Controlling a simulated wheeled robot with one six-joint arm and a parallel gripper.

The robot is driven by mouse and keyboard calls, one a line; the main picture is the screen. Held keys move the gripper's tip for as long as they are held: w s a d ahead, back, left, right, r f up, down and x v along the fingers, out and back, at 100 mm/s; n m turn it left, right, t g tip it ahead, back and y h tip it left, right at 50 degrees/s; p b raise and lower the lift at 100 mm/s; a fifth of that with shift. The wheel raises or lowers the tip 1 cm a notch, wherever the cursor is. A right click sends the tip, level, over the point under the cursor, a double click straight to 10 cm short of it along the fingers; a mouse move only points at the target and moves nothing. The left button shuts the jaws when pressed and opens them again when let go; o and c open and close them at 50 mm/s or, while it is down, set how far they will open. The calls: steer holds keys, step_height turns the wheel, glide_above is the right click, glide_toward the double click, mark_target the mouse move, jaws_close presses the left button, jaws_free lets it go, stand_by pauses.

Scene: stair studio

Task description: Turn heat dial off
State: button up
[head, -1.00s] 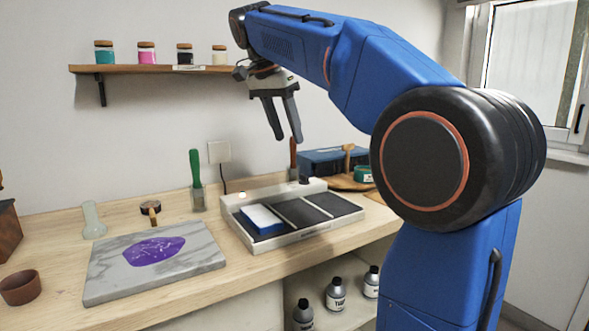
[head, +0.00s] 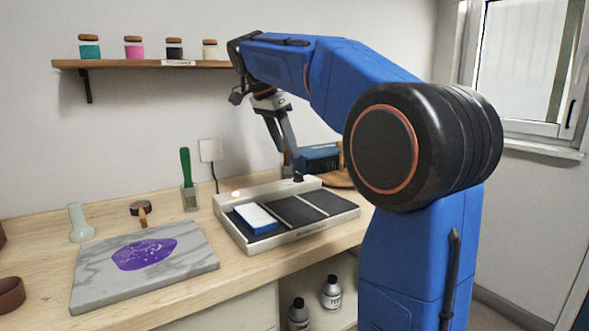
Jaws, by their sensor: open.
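The heat dial (head: 298,177) is a small dark knob on the raised back strip of a light grey warming unit (head: 292,236). A small orange-white light (head: 235,194) glows on the same strip, to the left. My gripper (head: 288,150) points down and hangs above the strip near the dial, apart from it. It is open and empty, seen partly side-on. The exact gap between its fingers and the dial is hard to judge.
A white and blue block (head: 256,218) lies on the unit's left dark panel. A marble slab (head: 200,254) with a purple patch is to the left. A green-handled brush (head: 186,170) stands behind. A shelf (head: 150,64) with jars hangs above. A blue box (head: 320,158) sits behind right.

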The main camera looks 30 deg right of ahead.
mark_target(297, 173)
steer(key=x, duration=0.7)
steer(key=shift+d+f, duration=0.2)
steer(key=shift+f, duration=0.15)
steer(key=shift+c, duration=0.4)
steer(key=c, duration=1)
